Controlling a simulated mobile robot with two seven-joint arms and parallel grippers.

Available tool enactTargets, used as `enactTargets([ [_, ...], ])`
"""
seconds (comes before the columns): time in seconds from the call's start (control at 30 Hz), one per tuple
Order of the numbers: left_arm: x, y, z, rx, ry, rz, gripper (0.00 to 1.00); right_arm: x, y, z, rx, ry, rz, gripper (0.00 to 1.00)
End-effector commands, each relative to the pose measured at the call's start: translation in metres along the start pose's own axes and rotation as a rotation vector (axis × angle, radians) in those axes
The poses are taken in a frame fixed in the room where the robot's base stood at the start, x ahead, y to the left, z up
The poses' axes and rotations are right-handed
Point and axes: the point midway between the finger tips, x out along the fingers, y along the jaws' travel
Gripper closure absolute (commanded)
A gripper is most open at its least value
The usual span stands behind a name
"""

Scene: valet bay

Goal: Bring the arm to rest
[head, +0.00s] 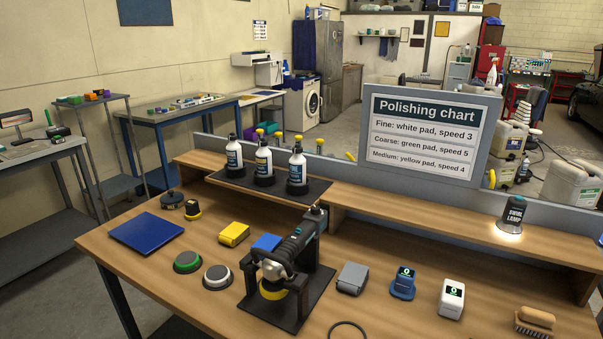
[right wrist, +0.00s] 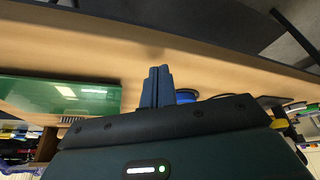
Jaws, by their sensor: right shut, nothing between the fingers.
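My right gripper (right wrist: 157,72) shows in the right wrist view, its two dark blue fingers pressed together with nothing between them. A wooden surface (right wrist: 215,65) lies behind the fingertips. I cannot tell how far the fingertips are from it. Neither of my arms shows in the head view, and my left gripper is in no view.
The wooden bench (head: 130,270) holds a polisher (head: 290,255) on a black stand, pads, a blue mat (head: 146,232), bottles, small devices and a brush (head: 535,322). A polishing chart (head: 425,135) stands behind. The right wrist view shows a green panel (right wrist: 60,97) beside the gripper.

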Motion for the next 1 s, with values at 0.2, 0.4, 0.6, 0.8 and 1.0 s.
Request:
enactTargets([
  [0.2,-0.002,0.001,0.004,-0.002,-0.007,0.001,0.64,-0.023,-0.02,0.06,-0.094,-0.059,-0.031,1.0],
  [0.4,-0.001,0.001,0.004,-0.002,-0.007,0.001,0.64,-0.031,-0.028,0.086,-0.152,-0.061,-0.043,1.0],
  [0.6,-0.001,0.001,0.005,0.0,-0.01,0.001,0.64,0.005,-0.04,0.075,-0.163,0.068,-0.072,1.0],
  [0.8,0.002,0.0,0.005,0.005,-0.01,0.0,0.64,0.042,-0.056,0.072,-0.171,0.227,-0.112,1.0],
  [1.0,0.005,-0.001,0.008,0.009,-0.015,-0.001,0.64,0.07,-0.072,0.076,-0.173,0.404,-0.157,1.0],
])
